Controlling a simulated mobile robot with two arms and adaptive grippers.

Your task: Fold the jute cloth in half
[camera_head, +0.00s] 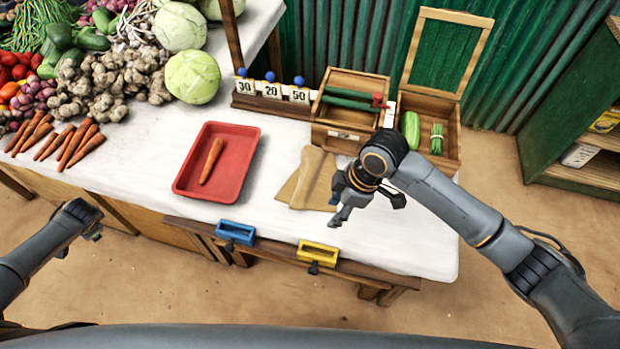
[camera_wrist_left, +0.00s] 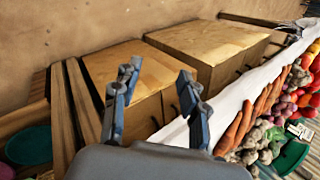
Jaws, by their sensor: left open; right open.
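The jute cloth (camera_head: 312,172) lies on the white table (camera_head: 260,237), left of my right gripper. It is tan, with a layer lying over part of it at an angle; my gripper and wrist hide its right side. My right gripper (camera_head: 366,214) is open and empty over the cloth's right front edge; I cannot tell whether it touches the cloth. My left gripper (camera_head: 84,240) is off the table's front at the left. In the left wrist view its two fingers (camera_wrist_left: 158,105) are apart with nothing between them.
A red tray (camera_head: 237,165) with a carrot (camera_head: 211,161) stands left of the cloth. Wooden boxes (camera_head: 345,118) and price cards (camera_head: 270,91) stand behind it. A blue holder (camera_head: 236,231) and a yellow holder (camera_head: 318,252) sit on the front edge. Vegetables fill the left.

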